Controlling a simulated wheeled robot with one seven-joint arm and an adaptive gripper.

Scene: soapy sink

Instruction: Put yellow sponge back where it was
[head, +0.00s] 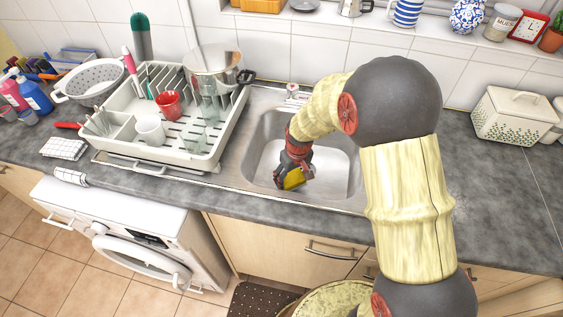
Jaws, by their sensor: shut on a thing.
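The yellow sponge (293,178) is in my gripper (292,180), inside the steel sink basin (334,175) in the head view. My gripper is shut on the sponge and points down into the basin. The dark fingers cover part of the sponge. I cannot tell whether the sponge touches the basin floor, which looks whitish. The faucet area (295,95) is behind the basin, partly beside my arm. My arm hides the right part of the sink.
A white dish rack (205,160) with a red mug (170,103), a white mug (150,130) and a glass pot (213,66) stands left of the sink. A cream bread box (515,118) stands at the right. The grey counter (475,205) on the right is clear.

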